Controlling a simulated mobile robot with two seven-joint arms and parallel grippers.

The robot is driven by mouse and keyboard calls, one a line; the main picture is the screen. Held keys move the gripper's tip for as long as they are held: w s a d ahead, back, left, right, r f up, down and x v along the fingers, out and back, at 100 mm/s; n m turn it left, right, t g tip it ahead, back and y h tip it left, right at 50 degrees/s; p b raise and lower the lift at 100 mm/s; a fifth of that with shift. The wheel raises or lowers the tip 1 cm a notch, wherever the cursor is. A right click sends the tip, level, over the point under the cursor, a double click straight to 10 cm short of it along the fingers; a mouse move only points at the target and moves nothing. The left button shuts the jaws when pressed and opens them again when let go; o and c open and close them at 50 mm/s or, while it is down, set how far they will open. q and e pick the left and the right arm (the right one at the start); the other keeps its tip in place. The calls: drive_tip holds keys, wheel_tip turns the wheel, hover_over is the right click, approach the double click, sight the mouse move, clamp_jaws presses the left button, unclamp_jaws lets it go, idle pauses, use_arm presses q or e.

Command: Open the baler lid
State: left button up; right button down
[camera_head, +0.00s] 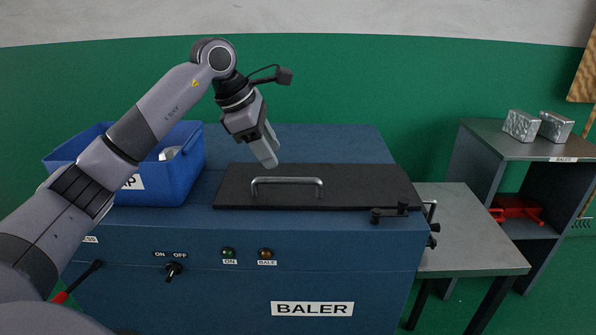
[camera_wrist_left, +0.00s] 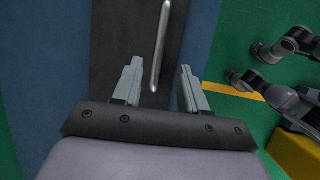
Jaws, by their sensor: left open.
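The baler (camera_head: 380,240) is a blue box with a flat black lid (camera_head: 365,183) lying closed on its top. A silver bar handle (camera_head: 287,181) stands on the lid near its front edge. My left gripper (camera_head: 266,158) hangs over the lid, pointing down, above and slightly behind the handle's left half. It is open and empty. In the left wrist view, the handle (camera_wrist_left: 161,45) shows between the two spread fingers (camera_wrist_left: 160,75), running nearly lengthwise over the dark lid (camera_wrist_left: 111,45). The fingers appear apart from the handle. My right gripper is not visible.
A blue bin (camera_head: 180,185) sits on the baler's left side. A black latch (camera_head: 390,212) is at the lid's front right corner. A grey side table (camera_head: 470,235) adjoins the right side. A shelf (camera_head: 535,150) holds two foil blocks (camera_head: 522,124). Switches and lamps line the front.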

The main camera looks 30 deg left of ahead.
sight(283, 180)
use_arm(q)
drive_tip(key=shift+x, duration=3.5)
clamp_jaws()
